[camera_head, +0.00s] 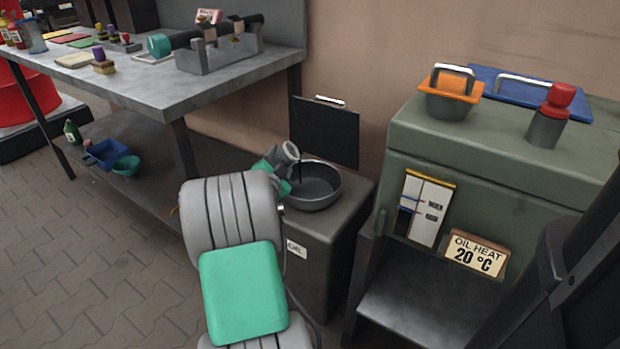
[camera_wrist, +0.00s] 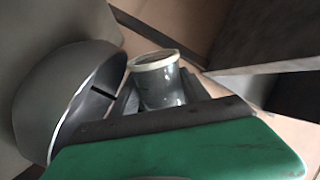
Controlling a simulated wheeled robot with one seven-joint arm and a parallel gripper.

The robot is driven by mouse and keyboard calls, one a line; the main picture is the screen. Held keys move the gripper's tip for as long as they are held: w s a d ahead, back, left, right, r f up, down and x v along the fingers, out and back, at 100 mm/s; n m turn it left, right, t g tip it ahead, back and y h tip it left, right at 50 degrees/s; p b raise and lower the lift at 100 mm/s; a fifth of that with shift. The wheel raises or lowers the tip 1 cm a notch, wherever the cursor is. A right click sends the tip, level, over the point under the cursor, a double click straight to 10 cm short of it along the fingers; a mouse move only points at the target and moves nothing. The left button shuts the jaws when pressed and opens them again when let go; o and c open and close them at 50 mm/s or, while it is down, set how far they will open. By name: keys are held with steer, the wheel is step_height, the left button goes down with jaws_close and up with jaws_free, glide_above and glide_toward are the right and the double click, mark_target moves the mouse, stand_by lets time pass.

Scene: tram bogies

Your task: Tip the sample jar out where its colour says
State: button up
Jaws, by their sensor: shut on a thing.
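The sample jar (camera_head: 289,151) is a grey cylinder with a pale rim, held tilted at the left edge of a dark round bowl (camera_head: 322,190). My gripper (camera_head: 277,168) is shut on the jar; its fingers are partly hidden. In the wrist view the jar (camera_wrist: 160,84) sits between the dark fingers, with the bowl (camera_wrist: 62,98) to its left. A thin dark streak shows between jar and bowl; I cannot tell whether it is poured liquid. The bowl stands on a dark cabinet with a white label (camera_head: 297,249) that seems to read "OIL". The jar's contents are not clear.
A dark raised lid (camera_head: 324,132) with a handle stands behind the bowl. A green oil heater (camera_head: 480,165) to the right carries an orange-lidded pot (camera_head: 449,95) and a red-topped can (camera_head: 549,116). A cluttered workbench (camera_head: 140,92) stands at the left.

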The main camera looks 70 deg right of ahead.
steer(key=shift+r+m+p, duration=0.3)
steer(key=shift+m+p, duration=0.2)
steer(key=shift+p, duration=0.05)
steer(key=shift+f+m+t+p, duration=0.15)
steer(key=shift+f+m+p, duration=0.25)
steer(key=shift+m, duration=0.35)
steer(key=shift+f+m+t+p, duration=0.15)
steer(key=shift+f+m+p, duration=0.15)
steer(key=shift+m, duration=0.45)
stand_by(2.0)
steer(key=shift+s+d+r+m+y, duration=0.15)
steer(key=shift+s+r+m, duration=0.1)
steer(key=shift+s+m, duration=0.15)
steer(key=shift+s+d+r+m+y, duration=0.2)
steer(key=shift+s+m, duration=0.1)
steer(key=shift+s, duration=0.1)
stand_by(0.6)
steer(key=shift+s+f+m+t+b, duration=0.2)
steer(key=shift+f+m+t+b, duration=0.2)
steer(key=shift+m+b, duration=0.7)
